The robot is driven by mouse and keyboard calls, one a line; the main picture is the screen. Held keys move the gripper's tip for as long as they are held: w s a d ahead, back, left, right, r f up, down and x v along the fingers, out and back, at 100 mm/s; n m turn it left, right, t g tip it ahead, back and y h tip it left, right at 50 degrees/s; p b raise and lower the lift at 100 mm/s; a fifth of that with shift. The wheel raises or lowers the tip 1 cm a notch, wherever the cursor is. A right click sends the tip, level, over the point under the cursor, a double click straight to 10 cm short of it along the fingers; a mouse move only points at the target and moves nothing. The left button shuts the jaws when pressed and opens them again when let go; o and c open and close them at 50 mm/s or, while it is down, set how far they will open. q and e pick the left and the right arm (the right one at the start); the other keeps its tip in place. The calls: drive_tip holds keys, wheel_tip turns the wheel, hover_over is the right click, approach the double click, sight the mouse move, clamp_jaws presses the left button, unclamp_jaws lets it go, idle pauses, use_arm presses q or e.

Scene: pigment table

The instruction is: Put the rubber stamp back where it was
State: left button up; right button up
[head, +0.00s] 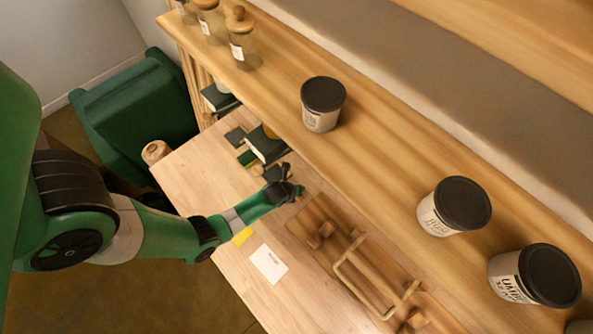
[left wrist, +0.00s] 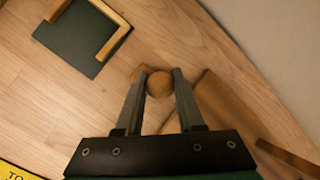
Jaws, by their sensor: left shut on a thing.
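My left gripper (head: 297,191) is low over the wooden table, just beyond the upper left end of a darker brown wooden board. In the left wrist view the gripper (left wrist: 160,75) is shut on a round wooden knob, which I take to be the rubber stamp's handle (left wrist: 159,85). The knob sits between the fingertips. The stamp's lower part is hidden, and I cannot tell whether it touches the table. In the head view the fingers mostly hide the stamp. My right gripper is not in view.
The brown board (head: 312,213) carries a block and a pale wooden handle frame (head: 350,262). A dark square with a wooden corner piece (left wrist: 70,45) lies near the gripper. A white card (head: 268,263) and yellow card (head: 242,236) lie nearer. Black-lidded tubs (head: 322,105) stand on the raised shelf.

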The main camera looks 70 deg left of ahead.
use_arm(q)
drive_tip(key=shift+f, duration=0.15)
drive_tip(key=o, duration=1)
drive_tip(key=shift+o, duration=0.2)
drive_tip(key=shift+s+d+r, duration=0.1)
drive_tip(key=shift+r, duration=0.4)
drive_tip(key=s+d+r+p, duration=0.1)
drive_tip(key=s+d+r, duration=0.2)
drive_tip(key=s+d, duration=0.6)
drive_tip(key=shift+s+r, duration=0.35)
drive_tip(key=shift+s, duration=0.7)
